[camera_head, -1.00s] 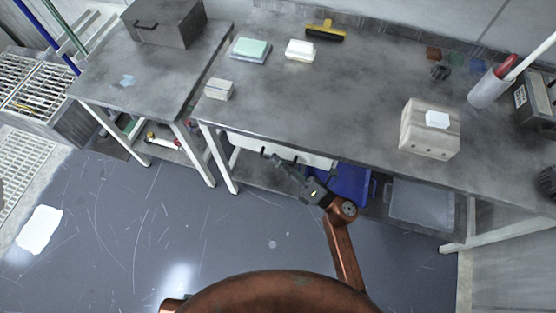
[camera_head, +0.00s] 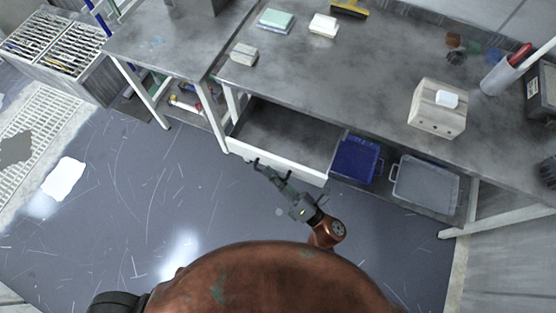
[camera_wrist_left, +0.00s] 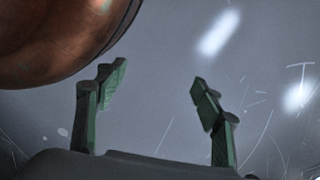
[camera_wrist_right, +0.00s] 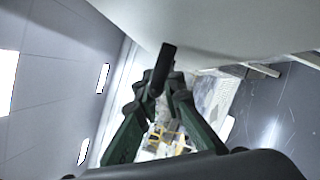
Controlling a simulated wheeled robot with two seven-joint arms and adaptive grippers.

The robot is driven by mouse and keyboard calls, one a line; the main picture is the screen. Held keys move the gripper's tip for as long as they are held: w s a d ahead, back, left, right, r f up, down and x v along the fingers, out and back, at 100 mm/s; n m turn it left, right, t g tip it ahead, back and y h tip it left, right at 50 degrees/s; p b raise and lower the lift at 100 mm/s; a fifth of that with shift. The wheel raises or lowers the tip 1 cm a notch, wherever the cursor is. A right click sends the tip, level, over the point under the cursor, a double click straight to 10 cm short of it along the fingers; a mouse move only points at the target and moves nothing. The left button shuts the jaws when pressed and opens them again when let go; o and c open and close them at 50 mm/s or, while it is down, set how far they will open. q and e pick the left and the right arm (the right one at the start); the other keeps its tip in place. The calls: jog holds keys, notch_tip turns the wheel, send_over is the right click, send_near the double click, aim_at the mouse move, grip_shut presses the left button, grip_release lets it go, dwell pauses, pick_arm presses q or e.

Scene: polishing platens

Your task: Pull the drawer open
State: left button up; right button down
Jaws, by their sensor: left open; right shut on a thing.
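The drawer (camera_head: 276,162) under the long workbench is pulled out, with its white front away from the bench and its grey inside showing empty. My right gripper (camera_head: 259,165) is at the drawer's front, left of its middle. In the right wrist view my right gripper (camera_wrist_right: 160,92) is shut on the dark bar handle (camera_wrist_right: 162,70), beside the pale drawer front (camera_wrist_right: 215,30). My left gripper (camera_wrist_left: 152,85) shows only in the left wrist view. It is open and empty above the floor, beside my copper-coloured body.
The workbench (camera_head: 340,90) holds a wooden block (camera_head: 437,108), a small grey block (camera_head: 244,54) and soap-like pads. A blue bin (camera_head: 357,158) and a grey bin (camera_head: 425,184) stand under it, right of the drawer. The floor (camera_head: 150,200) in front is clear.

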pick_arm(q)
jog(key=shift+s+a+f, duration=0.1)
jog(key=shift+s+f, duration=0.15)
jog(key=shift+f, duration=0.1)
pick_arm(e)
jog(key=shift+s+a+f, duration=0.1)
jog(key=shift+s+a, duration=0.1)
jog(key=shift+s, duration=0.7)
jog(key=c, duration=2.3)
grip_release()
pick_arm(q)
jog(key=shift+w, duration=0.1)
pick_arm(e)
jog(key=shift+s, duration=0.1)
jog(key=v, duration=1.2)
